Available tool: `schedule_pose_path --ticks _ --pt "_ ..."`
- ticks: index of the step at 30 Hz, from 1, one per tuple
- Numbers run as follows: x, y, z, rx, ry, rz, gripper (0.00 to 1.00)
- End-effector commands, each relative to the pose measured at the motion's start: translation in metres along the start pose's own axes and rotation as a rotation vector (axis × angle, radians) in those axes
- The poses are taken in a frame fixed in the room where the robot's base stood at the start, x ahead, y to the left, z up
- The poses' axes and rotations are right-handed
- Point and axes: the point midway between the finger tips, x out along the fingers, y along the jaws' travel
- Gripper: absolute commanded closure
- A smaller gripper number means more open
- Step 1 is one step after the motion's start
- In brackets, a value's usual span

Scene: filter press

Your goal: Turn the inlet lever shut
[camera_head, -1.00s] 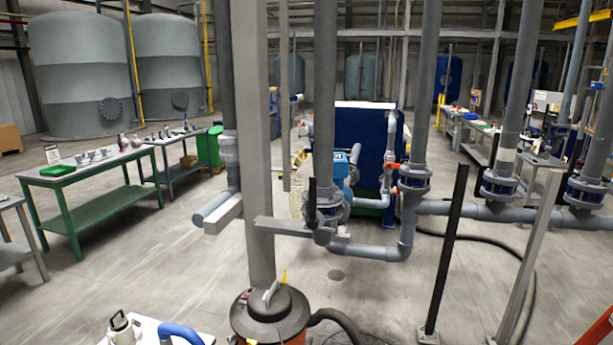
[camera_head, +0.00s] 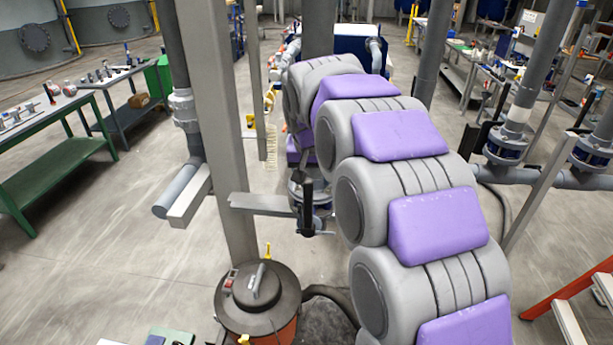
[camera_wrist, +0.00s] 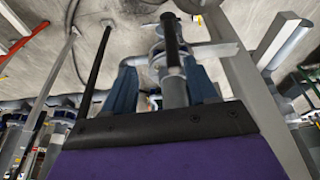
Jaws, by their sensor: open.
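The inlet lever (camera_head: 308,203) is a black upright bar on a grey valve body at the pipe, just left of my arm in the head view. In the wrist view the black lever (camera_wrist: 172,42) shows ahead of my gripper, in line with the gap between the fingers. My gripper (camera_wrist: 160,70) is open, with one blue finger on each side of the gap. A grey cylindrical part (camera_wrist: 174,93) shows in that gap. I cannot tell how deep the lever lies relative to the fingertips; no contact shows. The fingers are hidden in the head view by my arm.
A thick grey post (camera_head: 215,120) and a horizontal grey beam (camera_head: 262,204) stand close to the lever. A drum with a black lid (camera_head: 258,300) sits below. Vertical pipes (camera_head: 530,65) stand at right; a green bench (camera_head: 50,160) at left. Open floor lies left of the post.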

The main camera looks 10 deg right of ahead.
Motion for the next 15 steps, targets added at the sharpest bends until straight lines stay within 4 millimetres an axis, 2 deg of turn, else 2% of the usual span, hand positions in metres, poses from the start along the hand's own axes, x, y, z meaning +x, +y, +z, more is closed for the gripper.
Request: schedule_pose_path --ticks 1,3,6,11,15 --pt "-0.005 -0.006 -0.018 0.013 0.017 0.000 0.43" --pt "-0.007 -0.013 -0.034 0.028 0.039 -0.001 0.43" --pt "-0.007 -0.021 -0.048 0.043 0.057 -0.001 0.43" --pt "-0.002 -0.024 -0.056 0.051 0.067 -0.001 0.43" --pt "0.016 -0.023 -0.056 0.052 0.065 -0.001 0.43"
